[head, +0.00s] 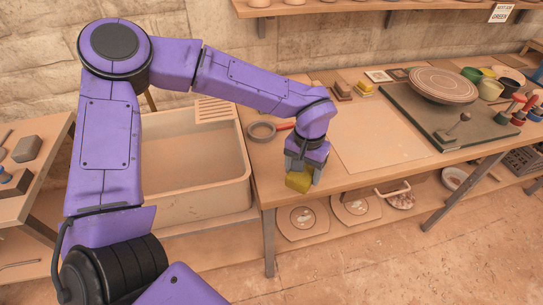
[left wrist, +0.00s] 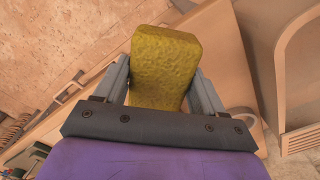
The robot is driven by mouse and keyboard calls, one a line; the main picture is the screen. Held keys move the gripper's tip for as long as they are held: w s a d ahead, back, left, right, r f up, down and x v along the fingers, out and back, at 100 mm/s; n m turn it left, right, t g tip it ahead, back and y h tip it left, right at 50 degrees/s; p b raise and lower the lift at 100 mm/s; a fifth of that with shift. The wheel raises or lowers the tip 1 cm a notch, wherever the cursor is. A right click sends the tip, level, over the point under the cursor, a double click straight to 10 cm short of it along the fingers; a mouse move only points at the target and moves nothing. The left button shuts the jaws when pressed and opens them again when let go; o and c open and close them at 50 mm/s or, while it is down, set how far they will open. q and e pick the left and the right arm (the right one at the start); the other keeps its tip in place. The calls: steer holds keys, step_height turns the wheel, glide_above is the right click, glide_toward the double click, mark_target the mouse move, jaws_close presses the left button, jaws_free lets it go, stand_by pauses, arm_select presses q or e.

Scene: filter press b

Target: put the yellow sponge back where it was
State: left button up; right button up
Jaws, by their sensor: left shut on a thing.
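The yellow sponge (head: 299,181) is a small block held in my left gripper (head: 302,172), at the front left part of the workbench in the head view. In the left wrist view the sponge (left wrist: 166,62) sits between the two grey fingers of the left gripper (left wrist: 165,92), which are shut on it. Its far end sticks out beyond the fingers. I cannot tell whether the sponge touches the bench. My right gripper is not in view.
A pale sink basin (head: 195,205) stands left of the workbench (head: 262,160). A sieve-like round thing (head: 262,131) lies behind the gripper. A pale board (head: 375,140) lies to the right. Small blocks (head: 344,90), a dark mat (head: 480,140) and a round wheel (head: 442,84) are farther back.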

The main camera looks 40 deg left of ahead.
arm_select(q)
steer(key=s+a+r+n+p, duration=0.3)
steer(key=s+a+r+n, duration=0.2)
steer(key=s+r+n, duration=0.35)
steer(key=p, duration=0.3)
glide_above(276, 166)
steer(key=shift+n, duration=0.25)
steer(key=f, duration=1)
steer(key=shift+s+f, duration=0.2)
steer(key=shift+s, duration=0.1)
steer(key=f, duration=0.1)
steer(key=f+p, duration=0.1)
steer(key=f, duration=0.1)
steer(key=shift+w+f, duration=0.25)
steer(key=shift+f, duration=0.3)
steer(key=o, duration=1)
steer(key=shift+r, duration=0.2)
step_height(276, 166, up, 12)
steer(key=b, duration=0.2)
